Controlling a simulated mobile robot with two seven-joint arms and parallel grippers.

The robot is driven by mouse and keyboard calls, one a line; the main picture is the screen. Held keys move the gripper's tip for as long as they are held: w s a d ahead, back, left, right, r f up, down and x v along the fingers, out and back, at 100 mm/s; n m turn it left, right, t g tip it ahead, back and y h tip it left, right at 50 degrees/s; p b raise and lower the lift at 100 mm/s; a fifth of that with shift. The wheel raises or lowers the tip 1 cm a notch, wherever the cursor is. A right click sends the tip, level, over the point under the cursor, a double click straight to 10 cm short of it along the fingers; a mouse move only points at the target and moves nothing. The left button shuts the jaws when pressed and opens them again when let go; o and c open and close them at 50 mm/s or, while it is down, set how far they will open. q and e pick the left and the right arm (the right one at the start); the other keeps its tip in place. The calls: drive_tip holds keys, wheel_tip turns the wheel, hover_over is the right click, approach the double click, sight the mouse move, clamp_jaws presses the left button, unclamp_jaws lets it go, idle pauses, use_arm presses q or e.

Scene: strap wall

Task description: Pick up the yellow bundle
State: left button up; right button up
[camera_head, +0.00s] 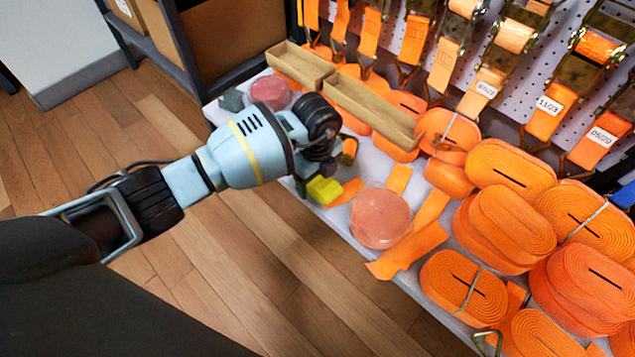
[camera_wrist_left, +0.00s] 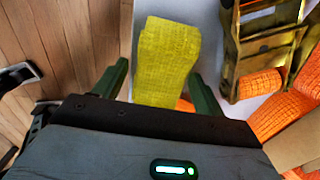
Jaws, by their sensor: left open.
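The yellow bundle (camera_head: 324,190) lies near the front edge of the white shelf, partly hidden by my left gripper (camera_head: 309,182) in the head view. In the left wrist view the yellow bundle (camera_wrist_left: 167,55) is a folded strip of woven webbing. My left gripper (camera_wrist_left: 158,88) is open, with one dark green finger on each side of it. Gaps show between the fingers and the bundle's sides, at least on the left. The bundle's near end is hidden behind the gripper body. My right gripper is in neither view.
A metal ratchet buckle (camera_wrist_left: 262,45) with orange strap lies close to the right of the bundle. A translucent reddish round container (camera_head: 380,216) stands to the right. Orange strap rolls (camera_head: 510,165) crowd the shelf's right. Open cardboard trays (camera_head: 368,106) lie behind. Wooden floor is clear in front.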

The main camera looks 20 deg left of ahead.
use_arm(q)
drive_tip(key=c, duration=1.1)
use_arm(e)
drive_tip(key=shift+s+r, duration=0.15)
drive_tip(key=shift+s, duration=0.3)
